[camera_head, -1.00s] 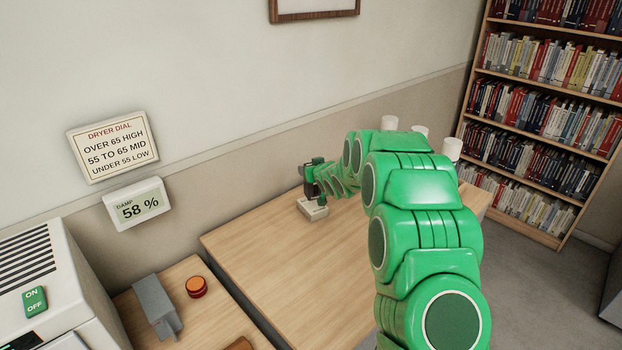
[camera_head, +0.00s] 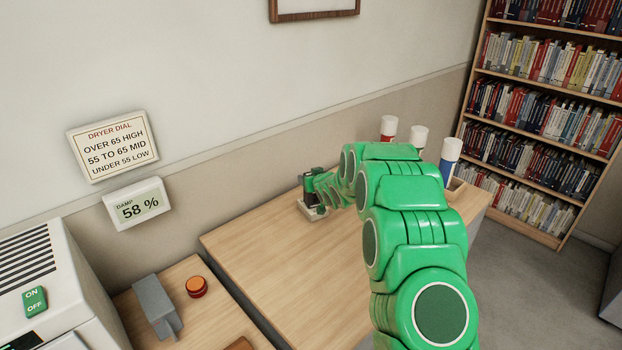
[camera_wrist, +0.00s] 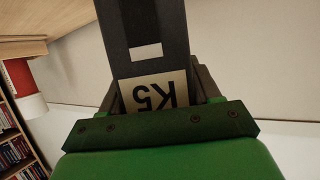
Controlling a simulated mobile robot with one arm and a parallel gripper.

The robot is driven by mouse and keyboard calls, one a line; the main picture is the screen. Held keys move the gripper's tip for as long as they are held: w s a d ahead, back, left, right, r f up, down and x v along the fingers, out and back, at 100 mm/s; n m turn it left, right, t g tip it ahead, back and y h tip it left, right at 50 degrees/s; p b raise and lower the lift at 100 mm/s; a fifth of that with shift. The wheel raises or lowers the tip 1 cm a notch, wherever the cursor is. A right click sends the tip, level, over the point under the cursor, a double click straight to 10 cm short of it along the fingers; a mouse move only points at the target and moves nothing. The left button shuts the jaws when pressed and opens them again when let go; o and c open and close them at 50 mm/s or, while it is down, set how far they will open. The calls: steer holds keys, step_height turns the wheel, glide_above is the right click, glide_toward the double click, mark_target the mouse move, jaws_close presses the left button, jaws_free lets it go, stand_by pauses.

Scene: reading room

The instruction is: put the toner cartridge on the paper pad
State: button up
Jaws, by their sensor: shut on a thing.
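My gripper (camera_head: 309,186) is at the far end of the large wooden table, low over a small off-white block. In the wrist view it is shut on a dark grey piece (camera_wrist: 143,25) with a pale label reading K5, upside down; I take this to be the toner cartridge. In the head view the cartridge is small and dark, partly hidden by the gripper. The off-white block (camera_head: 306,211) lies directly under it; I cannot tell whether it is the paper pad or whether they touch.
Bottles with white caps, red (camera_head: 388,128), black (camera_head: 418,138) and blue (camera_head: 450,158), stand behind my arm. A grey block (camera_head: 153,300) and an orange-red button (camera_head: 196,286) are on the small left table. The large table's (camera_head: 270,255) left part is clear.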

steer(key=o, duration=1.3)
steer(key=shift+r, duration=0.1)
steer(key=v, duration=1.2)
steer(key=shift+s, duration=0.1)
